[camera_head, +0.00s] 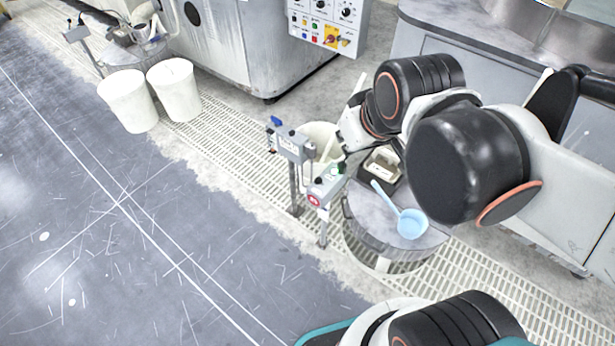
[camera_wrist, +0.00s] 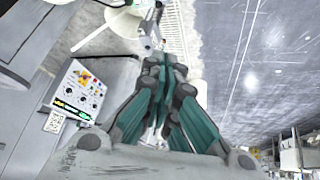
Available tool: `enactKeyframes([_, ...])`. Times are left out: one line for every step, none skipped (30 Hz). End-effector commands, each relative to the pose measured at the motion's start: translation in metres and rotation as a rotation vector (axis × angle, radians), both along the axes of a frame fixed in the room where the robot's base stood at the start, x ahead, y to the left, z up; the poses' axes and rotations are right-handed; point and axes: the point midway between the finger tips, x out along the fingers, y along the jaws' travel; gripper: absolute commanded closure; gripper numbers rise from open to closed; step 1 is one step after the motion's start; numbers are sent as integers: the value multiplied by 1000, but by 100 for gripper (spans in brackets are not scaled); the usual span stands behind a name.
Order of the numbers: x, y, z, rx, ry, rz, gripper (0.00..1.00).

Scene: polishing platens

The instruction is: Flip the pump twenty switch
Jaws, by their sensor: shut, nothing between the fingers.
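Two small grey switch boxes stand on posts at the platform's edge in the head view. The farther box (camera_head: 293,147) has a blue part near its top and a label too small to read. The nearer box (camera_head: 325,188) has a red round part and a green part. I cannot tell which is the pump twenty switch. My gripper (camera_head: 341,166) is at the nearer box's upper end, partly hidden by my arm; whether it touches is unclear. In the wrist view my gripper (camera_wrist: 163,62) has its teal fingers together, empty, hiding what lies beyond the tips.
A round drum (camera_head: 362,222) beside the boxes carries a light blue ladle (camera_head: 410,224). A control panel (camera_head: 327,22) with knobs hangs at the back. White bins (camera_head: 127,101) stand at the left. The grey floor (camera_head: 110,240) at left is clear.

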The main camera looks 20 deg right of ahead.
Motion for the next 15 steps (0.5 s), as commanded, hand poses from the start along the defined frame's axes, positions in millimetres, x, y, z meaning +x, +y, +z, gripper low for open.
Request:
enactKeyframes([9,1,0,-21,12,36,100])
enactKeyframes([13,1,0,-34,21,60,100])
enactKeyframes([19,2,-1,-53,30,92,100])
enactKeyframes([23,2,-3,-67,37,116,100])
enactKeyframes([28,3,-4,-80,45,141,100])
enactKeyframes([34,3,-5,-98,56,173,100])
enactKeyframes([38,4,-7,-110,62,197,100])
enactKeyframes([42,4,-9,-122,70,221,100])
enactKeyframes([48,5,-11,-139,80,255,100])
enactKeyframes([53,5,-13,-151,88,279,100])
enactKeyframes([57,6,-15,-163,94,303,100])
enactKeyframes([63,6,-18,-179,104,337,100])
enactKeyframes([67,7,-21,-190,112,362,100])
enactKeyframes([72,7,-23,-202,118,388,100])
enactKeyframes([78,8,-27,-217,127,421,100])
